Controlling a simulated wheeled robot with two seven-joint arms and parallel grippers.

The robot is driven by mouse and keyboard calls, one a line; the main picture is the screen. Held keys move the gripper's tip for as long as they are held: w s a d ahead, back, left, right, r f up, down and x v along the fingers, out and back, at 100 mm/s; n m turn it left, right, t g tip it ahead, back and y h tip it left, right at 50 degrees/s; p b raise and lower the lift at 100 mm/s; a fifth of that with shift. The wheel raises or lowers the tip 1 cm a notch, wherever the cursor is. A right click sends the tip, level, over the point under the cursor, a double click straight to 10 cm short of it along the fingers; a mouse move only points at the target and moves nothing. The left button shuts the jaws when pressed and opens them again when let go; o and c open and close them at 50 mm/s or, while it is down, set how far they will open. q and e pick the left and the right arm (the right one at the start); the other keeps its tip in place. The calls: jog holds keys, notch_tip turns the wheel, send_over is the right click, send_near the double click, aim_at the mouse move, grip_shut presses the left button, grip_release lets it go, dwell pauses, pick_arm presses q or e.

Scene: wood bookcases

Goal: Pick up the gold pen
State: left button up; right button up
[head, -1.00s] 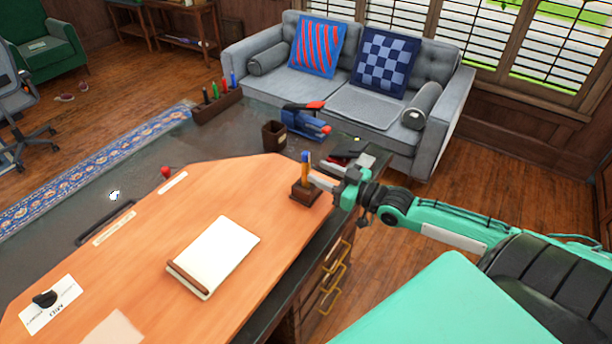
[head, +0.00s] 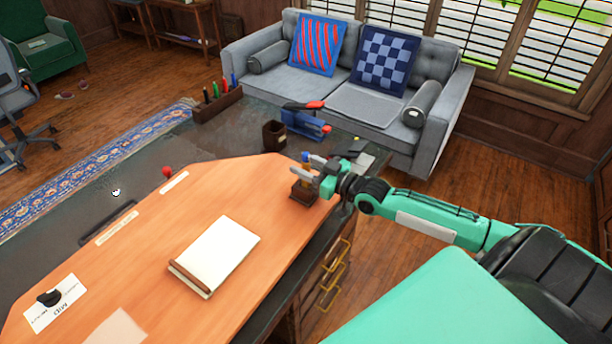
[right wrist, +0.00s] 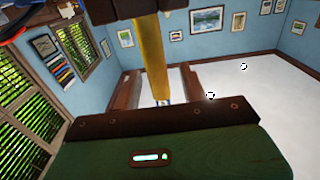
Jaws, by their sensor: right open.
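The gold pen (head: 304,172), with a blue end on top, stands upright in a small dark wooden holder (head: 303,194) on the desk's right edge. My right gripper (head: 309,173) is open at the pen, with its fingers reaching in from the right on either side of it. In the right wrist view the gold pen (right wrist: 152,55) runs between the dark finger parts at top and bottom. I cannot tell if either finger touches it. My left gripper is not in view.
A dark pen cup (head: 275,136), a blue stapler-like tool (head: 303,124) and a tray of coloured markers (head: 217,103) stand behind on the desk. A white notepad (head: 216,255) lies in front. A grey sofa (head: 345,90) is beyond the desk.

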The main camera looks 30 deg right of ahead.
grip_shut()
jog(key=shift+r, duration=0.1)
